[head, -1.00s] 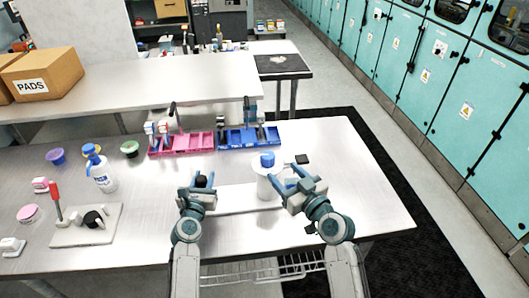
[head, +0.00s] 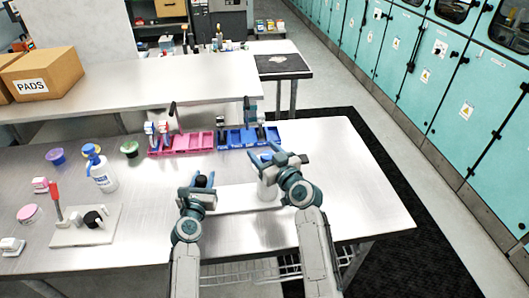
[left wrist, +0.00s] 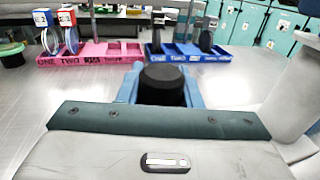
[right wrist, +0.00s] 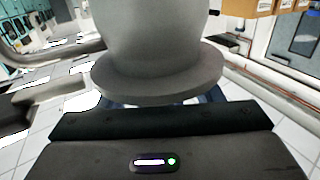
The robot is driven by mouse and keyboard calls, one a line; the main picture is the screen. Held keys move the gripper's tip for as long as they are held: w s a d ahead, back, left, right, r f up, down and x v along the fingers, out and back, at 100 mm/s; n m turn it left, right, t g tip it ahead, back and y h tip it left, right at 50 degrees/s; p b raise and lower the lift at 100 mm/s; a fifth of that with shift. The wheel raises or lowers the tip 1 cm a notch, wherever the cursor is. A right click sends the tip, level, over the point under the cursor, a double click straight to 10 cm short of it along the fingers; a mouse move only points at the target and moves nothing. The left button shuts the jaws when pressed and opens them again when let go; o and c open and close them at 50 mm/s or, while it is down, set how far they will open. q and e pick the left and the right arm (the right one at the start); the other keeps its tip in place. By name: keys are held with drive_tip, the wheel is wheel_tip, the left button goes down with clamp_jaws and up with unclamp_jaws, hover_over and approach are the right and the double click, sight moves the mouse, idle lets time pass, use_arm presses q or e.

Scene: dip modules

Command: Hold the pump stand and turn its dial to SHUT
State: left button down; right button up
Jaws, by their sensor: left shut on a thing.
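The pump stand appears to be the long white base (head: 235,197) with a pale upright cylinder (head: 266,190) at its right end; I see no dial lettering. My left gripper (head: 198,184) is shut on a black round knob (left wrist: 162,84) at the base's left end. My right gripper (head: 272,153) is above the cylinder, fingers apart, and covers its top and blue cap in the head view. In the right wrist view a large grey flanged body (right wrist: 155,75) fills the space before the fingers; I cannot tell whether they touch it.
A pink tray (head: 185,145) and a blue tray (head: 240,138) stand behind. To the left are a blue-capped bottle (head: 102,174), small tubs and another plate with a red handle (head: 56,200) and black knob. The table is clear at the right.

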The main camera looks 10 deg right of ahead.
drive_tip(key=c, duration=1)
drive_tip(key=shift+o, duration=0.2)
drive_tip(key=shift+a+n+g+y, duration=0.1)
drive_tip(key=shift+n+g+y, duration=0.4)
drive_tip(key=shift+n+y, duration=0.3)
drive_tip(key=o, duration=1)
drive_tip(key=shift+s, duration=0.1)
drive_tip(key=v, duration=1.2)
